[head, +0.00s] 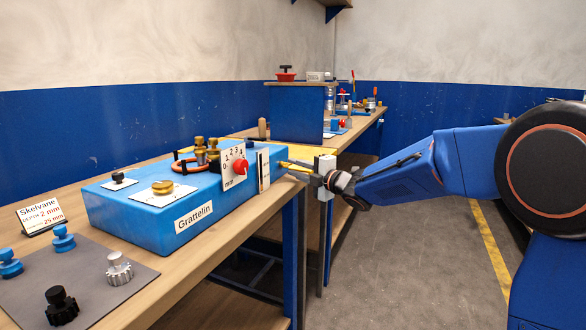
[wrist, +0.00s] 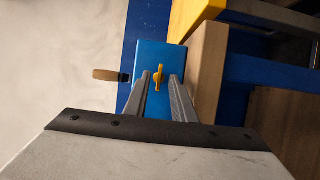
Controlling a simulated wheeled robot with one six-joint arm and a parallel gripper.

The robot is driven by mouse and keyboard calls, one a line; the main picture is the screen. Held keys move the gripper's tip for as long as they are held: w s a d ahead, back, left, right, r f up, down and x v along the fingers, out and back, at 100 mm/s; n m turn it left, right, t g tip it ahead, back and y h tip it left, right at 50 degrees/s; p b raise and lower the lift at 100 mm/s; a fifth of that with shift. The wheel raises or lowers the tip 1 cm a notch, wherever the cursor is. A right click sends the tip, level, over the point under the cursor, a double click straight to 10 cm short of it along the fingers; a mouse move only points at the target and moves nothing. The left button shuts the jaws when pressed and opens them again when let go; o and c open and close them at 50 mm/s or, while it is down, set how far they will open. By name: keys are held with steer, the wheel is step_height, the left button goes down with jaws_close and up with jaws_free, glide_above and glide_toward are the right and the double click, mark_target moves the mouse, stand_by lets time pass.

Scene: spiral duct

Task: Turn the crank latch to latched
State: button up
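The blue Grattelin box (head: 140,215) stands on the wooden bench. A wooden grip (head: 262,128) stands up at its far side. In the wrist view the wooden grip (wrist: 105,75) sticks out leftward on a dark stub beside the blue end face (wrist: 150,52). A small yellow lever (wrist: 159,80) shows on that face. I cannot tell for certain which part is the crank latch. My gripper (head: 312,172) is beside the box's right end. In the wrist view my gripper (wrist: 160,75) has its fingers apart, with the yellow lever between them. Contact cannot be told.
A red dial (head: 240,167) and several brass fittings sit on the box. A grey mat (head: 105,275) with several knobs lies in front, beside a Skelvane card (head: 42,215). Another blue cabinet (head: 297,113) stands behind. The floor (head: 420,260) to the right is clear.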

steer(key=shift+x, duration=0.8)
jaws_close()
